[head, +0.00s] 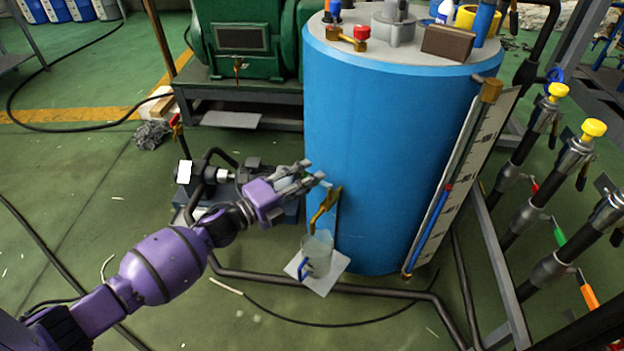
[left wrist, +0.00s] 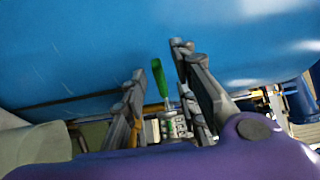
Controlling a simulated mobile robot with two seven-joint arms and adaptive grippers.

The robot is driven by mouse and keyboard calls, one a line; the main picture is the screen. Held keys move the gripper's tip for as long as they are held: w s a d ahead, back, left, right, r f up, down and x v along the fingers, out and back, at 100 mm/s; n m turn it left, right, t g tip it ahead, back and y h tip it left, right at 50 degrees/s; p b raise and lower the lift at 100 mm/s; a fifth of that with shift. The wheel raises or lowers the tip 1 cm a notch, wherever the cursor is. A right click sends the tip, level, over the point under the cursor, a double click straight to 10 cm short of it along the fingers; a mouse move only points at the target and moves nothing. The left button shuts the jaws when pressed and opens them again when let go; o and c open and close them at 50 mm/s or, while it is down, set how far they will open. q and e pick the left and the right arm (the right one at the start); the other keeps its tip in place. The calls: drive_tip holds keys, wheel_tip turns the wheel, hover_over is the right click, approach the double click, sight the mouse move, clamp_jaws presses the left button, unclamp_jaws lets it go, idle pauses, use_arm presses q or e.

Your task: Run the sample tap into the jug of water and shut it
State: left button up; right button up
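The brass sample tap (head: 325,203) sticks out low on the front of the blue tank (head: 385,150). Its spout points down over a clear jug (head: 317,254) with a blue handle. The jug stands upright on a small pale plate (head: 334,277); I cannot make out the water level. My left gripper (head: 316,172) is just above and left of the tap, close to the tank wall. In the left wrist view its fingers (left wrist: 159,62) are apart, with nothing held. A green handle (left wrist: 159,78) shows between them there, but its distance is unclear. My right gripper is out of view.
A level gauge board (head: 462,180) runs along the tank's right side. Pipes with yellow-knobbed valves (head: 593,129) stand at the right. A small pump (head: 215,175) sits behind my left arm. Dark piping (head: 380,288) runs low in front of the tank.

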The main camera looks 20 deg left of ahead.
use_arm(q)
drive_tip(key=shift+w+d, duration=0.35)
drive_tip(key=shift+w, duration=0.3)
clamp_jaws()
